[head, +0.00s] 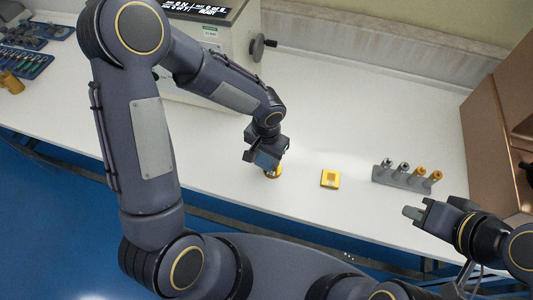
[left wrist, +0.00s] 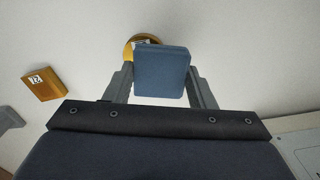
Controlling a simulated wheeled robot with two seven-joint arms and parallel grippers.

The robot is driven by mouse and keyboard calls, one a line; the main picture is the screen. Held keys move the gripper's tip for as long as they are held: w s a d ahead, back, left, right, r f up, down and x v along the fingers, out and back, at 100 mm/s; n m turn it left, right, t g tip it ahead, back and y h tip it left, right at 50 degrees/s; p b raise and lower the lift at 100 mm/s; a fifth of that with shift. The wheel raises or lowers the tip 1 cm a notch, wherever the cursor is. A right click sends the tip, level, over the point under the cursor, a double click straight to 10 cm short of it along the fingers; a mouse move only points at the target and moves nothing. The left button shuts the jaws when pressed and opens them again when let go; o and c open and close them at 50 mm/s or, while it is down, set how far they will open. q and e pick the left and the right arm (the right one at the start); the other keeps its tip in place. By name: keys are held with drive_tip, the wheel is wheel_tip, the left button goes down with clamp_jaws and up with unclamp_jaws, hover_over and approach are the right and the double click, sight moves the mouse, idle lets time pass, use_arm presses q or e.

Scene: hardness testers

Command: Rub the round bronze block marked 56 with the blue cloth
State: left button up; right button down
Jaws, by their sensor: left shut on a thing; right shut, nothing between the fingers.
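My left gripper (head: 264,154) is shut on the blue cloth (left wrist: 162,70), which looks like a folded, flat square pad. The cloth also shows between the fingers in the head view (head: 267,161). The round bronze block (left wrist: 129,50) lies on the table right under the cloth, which hides most of it, including its number. Its golden edge shows below the gripper in the head view (head: 274,174). I cannot tell whether cloth and block touch. My right gripper (head: 413,214) is shut and empty over the table's front edge at the right.
A square bronze block (head: 330,178) with a white label lies right of the round one. A grey rack (head: 405,180) with several metal pieces stands further right. A hardness tester (head: 225,45) stands behind my left arm. A brown box (head: 495,130) is at the right edge.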

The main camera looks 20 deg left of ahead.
sight(278, 169)
use_arm(q)
drive_tip(key=shift+f+b, duration=1)
drive_tip(key=shift+b, duration=0.05)
drive_tip(key=shift+d, duration=0.1)
drive_tip(key=shift+d+b, duration=0.4)
drive_tip(key=shift+d, duration=0.3)
drive_tip(key=shift+d+r+b, duration=0.1)
drive_tip(key=shift+d+b, duration=0.25)
drive_tip(key=shift+d, duration=0.8)
drive_tip(key=shift+f+b, duration=0.2)
drive_tip(key=shift+b, duration=0.2)
drive_tip(key=shift+s+a, duration=0.1)
drive_tip(key=shift+a, duration=0.1)
drive_tip(key=shift+a+f, duration=0.2)
drive_tip(key=shift+a, duration=1.65)
